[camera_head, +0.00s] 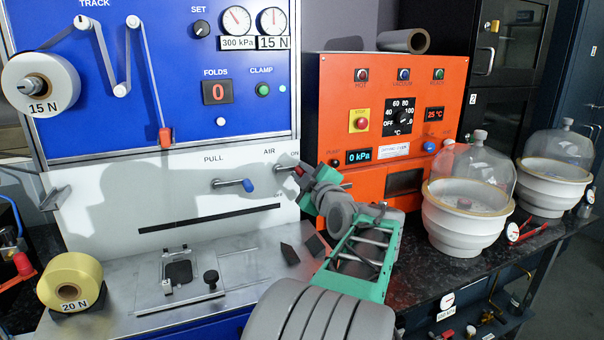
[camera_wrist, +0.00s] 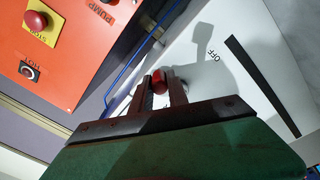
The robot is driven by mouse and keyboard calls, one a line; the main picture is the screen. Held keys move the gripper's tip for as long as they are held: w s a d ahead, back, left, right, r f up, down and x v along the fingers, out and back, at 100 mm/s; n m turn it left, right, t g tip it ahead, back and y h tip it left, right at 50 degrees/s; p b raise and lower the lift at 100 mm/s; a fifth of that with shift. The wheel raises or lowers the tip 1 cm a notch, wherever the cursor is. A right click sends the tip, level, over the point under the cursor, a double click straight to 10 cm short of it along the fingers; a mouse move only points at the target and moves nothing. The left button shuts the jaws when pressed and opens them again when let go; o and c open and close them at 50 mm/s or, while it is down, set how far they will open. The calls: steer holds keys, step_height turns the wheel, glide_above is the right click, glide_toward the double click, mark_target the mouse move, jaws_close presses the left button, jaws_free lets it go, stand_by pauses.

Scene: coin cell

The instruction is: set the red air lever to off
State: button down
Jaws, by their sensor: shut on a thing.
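The red air lever (camera_head: 298,169) is on the white panel, below the words AIR and ON. It reaches right from its pivot, roughly level. My gripper (camera_head: 305,172) is at the lever, its jaws shut on the red handle. In the wrist view the red handle (camera_wrist: 160,82) sits between the two fingers of my gripper (camera_wrist: 161,90). The OFF label (camera_wrist: 214,55) shows on the white panel, apart from the handle.
A blue-tipped PULL lever (camera_head: 248,185) is on the same panel to the left. An orange control box (camera_head: 345,100) stands close on the right of my gripper. Glass-domed white vessels (camera_head: 465,228) stand farther right. A metal fixture (camera_head: 180,272) is on the bench below.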

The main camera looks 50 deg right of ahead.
steer(key=shift+f, duration=0.15)
steer(key=shift+f+m+b, duration=0.4)
steer(key=shift+m+b, duration=0.3)
steer(key=shift+b, duration=0.25)
steer(key=f+m+b, duration=0.1)
steer(key=m, duration=0.1)
steer(key=f+m+b, duration=0.1)
steer(key=m+b, duration=0.1)
steer(key=m, duration=0.1)
steer(key=a+m+b, duration=0.1)
steer(key=m, duration=0.1)
steer(key=shift+w+a+f+m+b, duration=0.1)
steer(key=shift+w+f+m+b, duration=0.3)
steer(key=m, duration=0.2)
steer(key=a+m, duration=0.1)
steer(key=shift+w+f+m, duration=0.3)
steer(key=shift+f+m, duration=0.05)
steer(key=shift+m, duration=0.05)
steer(key=shift+w+a+f+m, duration=0.15)
steer(key=shift+a+m, duration=0.15)
steer(key=shift+m, duration=0.55)
steer(key=shift+w+a+m, duration=0.2)
steer(key=shift+a+m, duration=0.1)
steer(key=shift+m, duration=0.5)
steer(key=shift+w+a+f+m, duration=0.15)
steer(key=shift+a+m, duration=0.15)
steer(key=shift+m, duration=0.55)
